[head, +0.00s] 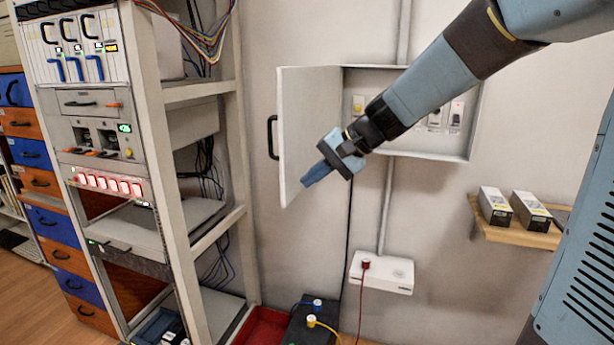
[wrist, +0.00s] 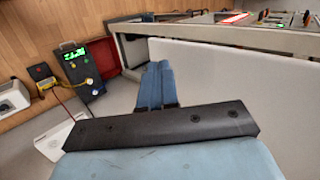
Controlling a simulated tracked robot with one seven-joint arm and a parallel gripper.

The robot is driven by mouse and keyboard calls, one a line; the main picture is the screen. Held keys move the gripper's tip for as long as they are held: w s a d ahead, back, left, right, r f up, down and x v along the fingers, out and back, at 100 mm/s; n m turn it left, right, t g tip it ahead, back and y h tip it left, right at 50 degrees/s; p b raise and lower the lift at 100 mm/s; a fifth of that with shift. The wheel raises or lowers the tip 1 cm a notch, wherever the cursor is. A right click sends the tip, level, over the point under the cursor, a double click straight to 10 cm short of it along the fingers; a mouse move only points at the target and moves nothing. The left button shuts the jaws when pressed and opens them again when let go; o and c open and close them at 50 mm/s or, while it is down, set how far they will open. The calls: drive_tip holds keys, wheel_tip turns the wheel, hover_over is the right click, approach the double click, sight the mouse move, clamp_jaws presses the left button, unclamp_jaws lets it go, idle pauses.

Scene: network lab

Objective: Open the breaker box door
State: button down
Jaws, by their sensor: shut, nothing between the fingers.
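The breaker box (head: 425,155) is on the wall, with its door (head: 309,125) swung wide open to the left. The door's black handle (head: 272,137) is on its far left edge. Breakers and a yellow button show inside the box, partly hidden by my arm. My gripper (head: 312,178) is shut and empty, in front of the door's inner face near its lower part. In the wrist view the blue fingers (wrist: 155,80) are together, beside the pale door panel (wrist: 235,90). I cannot tell whether they touch it.
An equipment rack (head: 155,150) stands to the left of the door. A white socket box (head: 381,272) with a red plug is below the breaker box. A wooden shelf (head: 515,232) with two grey units is at right. A red tray (head: 262,328) lies on the floor.

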drive_tip(key=s+f+v, duration=0.1)
drive_tip(key=v, duration=1)
drive_tip(key=s+d+f+n+t+h, duration=0.1)
drive_tip(key=s+d+f+h, duration=0.2)
drive_tip(key=s+d, duration=0.3)
drive_tip(key=s+d+f+n+t+h, duration=0.1)
drive_tip(key=s+d+f+h, duration=0.3)
drive_tip(key=s, duration=0.6)
drive_tip(key=d+t+h, duration=0.1)
drive_tip(key=d+h, duration=0.1)
drive_tip(key=shift+s+d+n, duration=0.3)
drive_tip(key=shift+s+d, duration=0.1)
drive_tip(key=shift+s, duration=0.1)
